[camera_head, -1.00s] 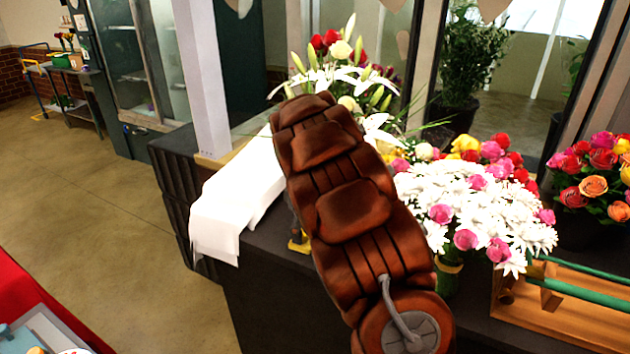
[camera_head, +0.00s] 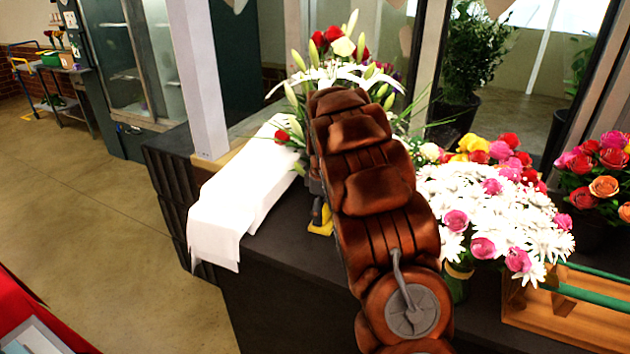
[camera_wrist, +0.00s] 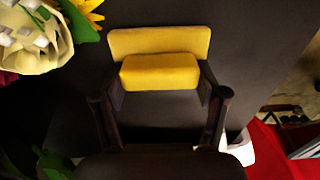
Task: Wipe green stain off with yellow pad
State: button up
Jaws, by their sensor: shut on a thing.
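The yellow pad (camera_wrist: 160,72) is a block with a wider flat plate behind it. In the wrist view it sits between the fingers of my gripper (camera_wrist: 163,88), which is shut on its sides. In the head view the pad (camera_head: 321,221) shows at the dark counter's front edge, beside my brown arm; my gripper there is mostly hidden by the arm. Whether the pad touches the counter is unclear. No green stain is visible in either view; my arm covers part of the counter.
A white cloth (camera_head: 240,200) hangs over the counter edge to the left. Lilies (camera_head: 345,75) stand behind my arm. A daisy bouquet (camera_head: 495,220) and a wooden rack (camera_head: 570,318) are to the right. A pale flower (camera_wrist: 35,40) is close in the wrist view.

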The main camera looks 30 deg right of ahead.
jog(key=shift+w+d+r, duration=0.1)
jog(key=shift+w+d, duration=0.1)
jog(key=shift+d, duration=0.15)
notch_tip(320, 180, up, 3)
jog(key=shift+a+f, duration=0.15)
jog(key=shift+r+p, duration=0.3)
jog(key=shift+r, duration=0.35)
jog(key=shift+s+r+p, duration=0.1)
jog(key=shift+r+p, duration=0.2)
jog(key=shift+r, duration=1.7)
